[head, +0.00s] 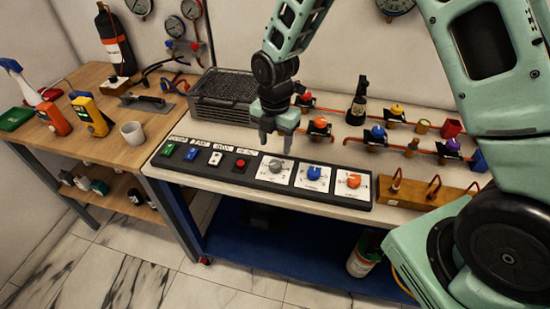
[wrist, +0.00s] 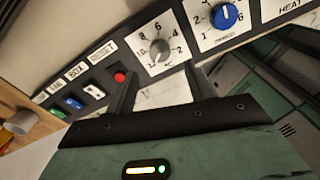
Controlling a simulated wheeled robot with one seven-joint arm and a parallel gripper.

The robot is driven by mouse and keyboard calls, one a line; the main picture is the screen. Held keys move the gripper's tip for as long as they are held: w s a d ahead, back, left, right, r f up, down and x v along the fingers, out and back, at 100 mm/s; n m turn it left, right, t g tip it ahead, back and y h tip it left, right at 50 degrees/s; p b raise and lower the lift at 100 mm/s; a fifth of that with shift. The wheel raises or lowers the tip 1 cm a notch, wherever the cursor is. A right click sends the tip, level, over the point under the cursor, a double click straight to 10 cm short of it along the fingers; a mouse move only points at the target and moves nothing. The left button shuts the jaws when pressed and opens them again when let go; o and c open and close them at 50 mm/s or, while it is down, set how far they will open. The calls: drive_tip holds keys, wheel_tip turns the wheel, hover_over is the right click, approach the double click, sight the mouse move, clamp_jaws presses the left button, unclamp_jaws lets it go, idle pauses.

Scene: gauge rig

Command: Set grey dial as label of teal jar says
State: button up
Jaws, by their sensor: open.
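The grey dial (head: 276,165) sits on a white numbered plate on the black panel, left of the blue dial. It also shows in the wrist view (wrist: 160,49), with numbers around it; its exact setting is too small to read surely. My gripper (head: 277,141) is open and empty, above and slightly behind the grey dial in the head view. In the wrist view its fingers (wrist: 162,88) stand apart, and the dial lies beyond them without contact. A small dark greenish jar (head: 99,187) stands on the wooden bench's lower shelf; I cannot tell whether it is the teal jar. No label on it is readable.
A blue dial (head: 314,173) and an orange dial (head: 353,181) sit right of the grey one. A red button (head: 240,164) and several switches lie to its left.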

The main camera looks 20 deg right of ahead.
sight(275, 164)
wheel_tip(275, 164, down, 8)
drive_tip(key=shift+r+p, duration=0.25)
drive_tip(key=shift+p, duration=0.3)
drive_tip(key=c, duration=1)
